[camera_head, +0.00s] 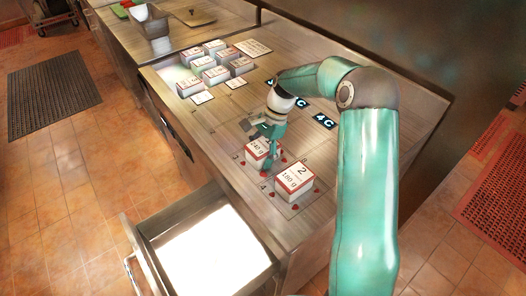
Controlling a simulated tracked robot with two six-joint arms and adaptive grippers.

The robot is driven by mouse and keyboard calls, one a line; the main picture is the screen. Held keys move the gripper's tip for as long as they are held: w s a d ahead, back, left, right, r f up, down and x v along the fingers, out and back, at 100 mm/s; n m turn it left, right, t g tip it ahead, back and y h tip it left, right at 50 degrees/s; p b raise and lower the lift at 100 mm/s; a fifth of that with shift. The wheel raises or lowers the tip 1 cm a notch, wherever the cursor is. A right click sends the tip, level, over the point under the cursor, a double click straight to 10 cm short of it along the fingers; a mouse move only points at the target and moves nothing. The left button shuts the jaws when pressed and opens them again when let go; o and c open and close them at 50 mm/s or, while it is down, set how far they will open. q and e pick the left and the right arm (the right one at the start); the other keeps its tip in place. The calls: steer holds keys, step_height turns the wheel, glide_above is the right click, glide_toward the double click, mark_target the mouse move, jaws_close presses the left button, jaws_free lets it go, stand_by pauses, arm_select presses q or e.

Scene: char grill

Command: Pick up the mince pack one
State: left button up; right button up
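A white-and-red pack (254,151) labelled 240 g sits on the steel counter, partly hidden by my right gripper, so its number cannot be read. A second such pack (295,183), marked 2 and 180 g, sits just to its right and nearer the camera. My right gripper (272,152) points down at the 240 g pack, with its fingers over the pack's right side. Whether the fingers touch or clasp it cannot be told. My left gripper is out of view.
Several similar packs (216,73) stand in rows farther back on the counter (215,125), with small white cards before them. An open drawer (208,255) juts out at the front. A metal container (152,24) stands at the back.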

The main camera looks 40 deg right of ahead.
steer(key=c, duration=0.7)
steer(key=shift+r, duration=0.1)
